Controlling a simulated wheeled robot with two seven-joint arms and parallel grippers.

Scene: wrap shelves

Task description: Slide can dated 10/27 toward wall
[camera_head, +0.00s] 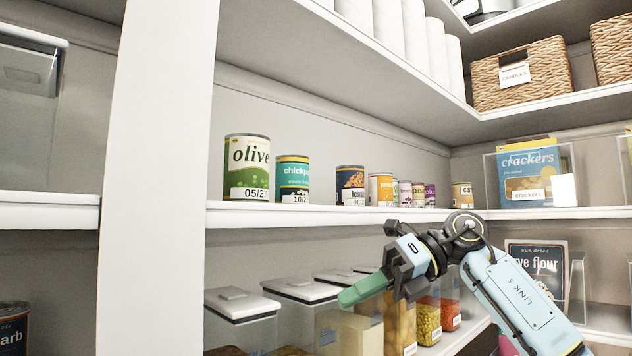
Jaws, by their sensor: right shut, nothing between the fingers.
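The teal chickpea can (292,180) stands upright on the white middle shelf (330,214). Its label starts "10/2"; the last digit is too small to read surely. A green olive can (246,166) marked 05/27 stands just to its left. A dark lentil can (350,185) stands to its right with a gap. My right gripper (352,293) is shut and empty, its green fingers pointing left. It is below the shelf level, in front of the lower bins and apart from the cans. My left gripper is not in view.
An orange-labelled can (381,190) and several smaller cans stand farther right. A crackers bin (530,178) is in the corner. Lidded clear containers (240,304) fill the shelf below. A white upright post (160,180) bounds the left. Shelf space behind the cans is clear.

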